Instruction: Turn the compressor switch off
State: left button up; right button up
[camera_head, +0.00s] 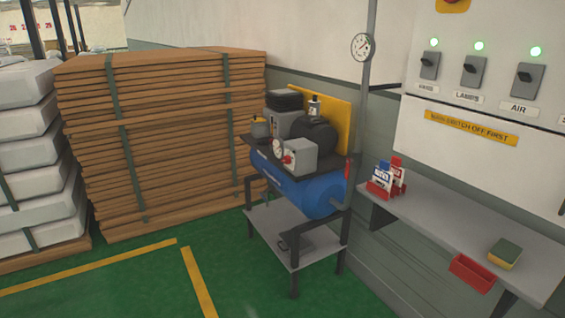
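A blue air compressor (312,192) stands on a small grey stand against the wall. A light grey box (300,154) with a small red knob (287,159) is on its front; the knob's position is too small to tell. On the white wall panel (480,92) at upper right are three grey switches, including the lamps switch (473,71) and the AIR switch (527,79). A green light glows above each, such as the AIR light (536,51). No switch is labelled compressor legibly. Neither gripper is in view.
A grey shelf (455,218) runs below the panel, with red holders (379,189), a red bin (472,272) and a sponge-like block (505,253). Stacked boards (190,150) and strapped white bundles (40,160) stand left. Green floor (130,285) in front is clear.

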aim_at(287, 160)
jog(key=i+j+z, duration=0.2)
jog(key=i+j, duration=1.25)
jog(key=j, duration=0.1)
